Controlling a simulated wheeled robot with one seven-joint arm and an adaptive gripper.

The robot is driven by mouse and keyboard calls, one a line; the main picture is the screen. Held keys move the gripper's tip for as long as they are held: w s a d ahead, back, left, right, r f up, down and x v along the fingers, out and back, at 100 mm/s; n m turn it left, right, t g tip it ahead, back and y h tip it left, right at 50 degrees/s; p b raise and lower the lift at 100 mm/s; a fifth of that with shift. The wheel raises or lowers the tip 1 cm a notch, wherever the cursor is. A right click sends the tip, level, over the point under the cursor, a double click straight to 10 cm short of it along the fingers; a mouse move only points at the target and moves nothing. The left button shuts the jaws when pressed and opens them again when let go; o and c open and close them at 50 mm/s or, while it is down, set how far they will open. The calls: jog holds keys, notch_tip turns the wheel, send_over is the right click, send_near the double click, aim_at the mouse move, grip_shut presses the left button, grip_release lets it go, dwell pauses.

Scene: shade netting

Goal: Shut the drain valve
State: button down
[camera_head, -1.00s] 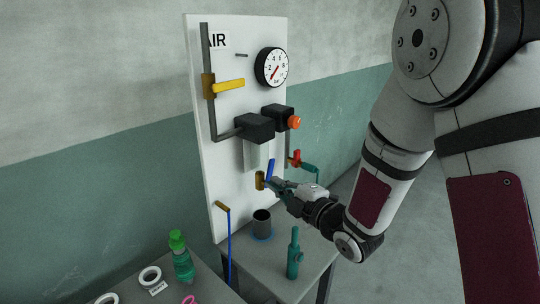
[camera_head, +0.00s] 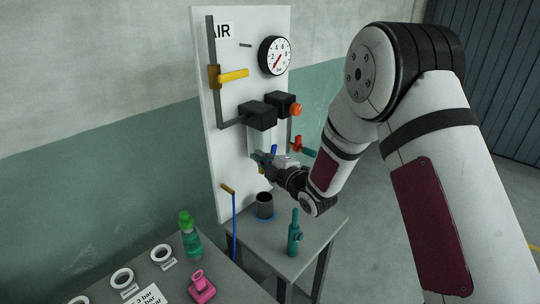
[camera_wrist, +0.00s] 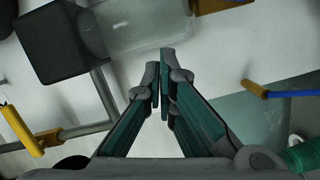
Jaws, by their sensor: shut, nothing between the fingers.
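My gripper hides most of the valve's brass body and the lever's lower part. My gripper (camera_head: 256,158) is shut and empty, in front of the panel at the bowl's lower end. In the wrist view its fingertips (camera_wrist: 160,62) are together, just below the clear bowl (camera_wrist: 148,25) in the picture. A brass piece (camera_wrist: 212,5) shows at the top edge there. Whether the fingers touch the lever cannot be told.
A yellow-handled valve (camera_head: 233,76), a gauge (camera_head: 275,56), black units (camera_head: 258,115) and a red-handled valve (camera_head: 297,143) are on the white panel (camera_head: 222,160). A dark cup (camera_head: 264,205) and teal tool (camera_head: 294,235) stand below. A green bottle (camera_head: 190,237) stands left.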

aim_at(267, 149)
jog(key=shift+w+d+f, duration=0.25)
jog(key=shift+w+d, duration=0.35)
jog(key=shift+w+d+f, duration=0.25)
jog(key=shift+w+d, duration=0.35)
jog(key=shift+w+d+r, duration=0.1)
jog(key=shift+w+d, duration=0.3)
jog(key=shift+w, duration=0.1)
jog(key=shift+s+a, duration=0.1)
